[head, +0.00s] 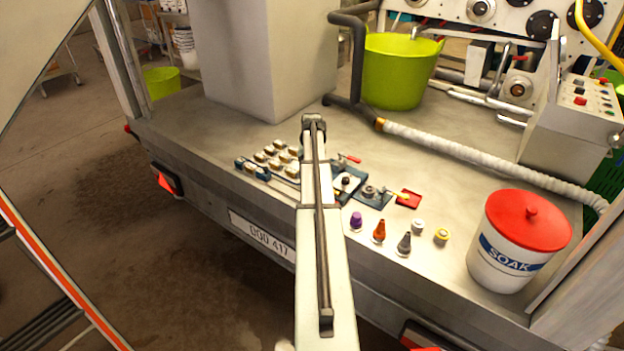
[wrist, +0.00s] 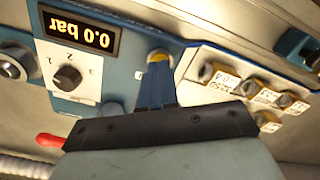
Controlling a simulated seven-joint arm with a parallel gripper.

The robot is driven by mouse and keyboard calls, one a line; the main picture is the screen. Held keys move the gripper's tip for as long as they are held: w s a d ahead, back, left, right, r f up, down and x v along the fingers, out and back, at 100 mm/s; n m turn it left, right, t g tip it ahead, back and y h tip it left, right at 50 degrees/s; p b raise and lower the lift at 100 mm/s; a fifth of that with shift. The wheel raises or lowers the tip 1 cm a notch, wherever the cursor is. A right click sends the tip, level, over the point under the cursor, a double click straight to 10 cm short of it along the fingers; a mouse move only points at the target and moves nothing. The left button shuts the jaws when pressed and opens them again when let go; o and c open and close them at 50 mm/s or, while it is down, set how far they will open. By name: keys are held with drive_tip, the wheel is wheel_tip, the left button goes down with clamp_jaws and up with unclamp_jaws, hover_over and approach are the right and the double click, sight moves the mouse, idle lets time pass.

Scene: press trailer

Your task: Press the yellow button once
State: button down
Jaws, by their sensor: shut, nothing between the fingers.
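The yellow button (wrist: 158,54) shows as a small yellow cap on a blue panel (wrist: 190,32) in the wrist view, seen upside down. My gripper (wrist: 157,64) is shut and empty, with its blue fingers together. Its tips overlap the near side of the button in the picture. I cannot tell whether they touch it. In the head view my arm hides the button and the gripper.
A dark display (wrist: 78,34) reading 0.0 bar and a black knob (wrist: 67,77) are left of the fingers. A block with several labelled tan keys (wrist: 245,88) is close on the right. A red lever end (wrist: 50,141) is at lower left. A SOAK tub (head: 510,250) stands far right.

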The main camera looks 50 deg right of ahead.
wheel_tip(320, 180, up, 10)
idle(1.0)
drive_tip(key=shift+f, duration=0.15)
idle(0.6)
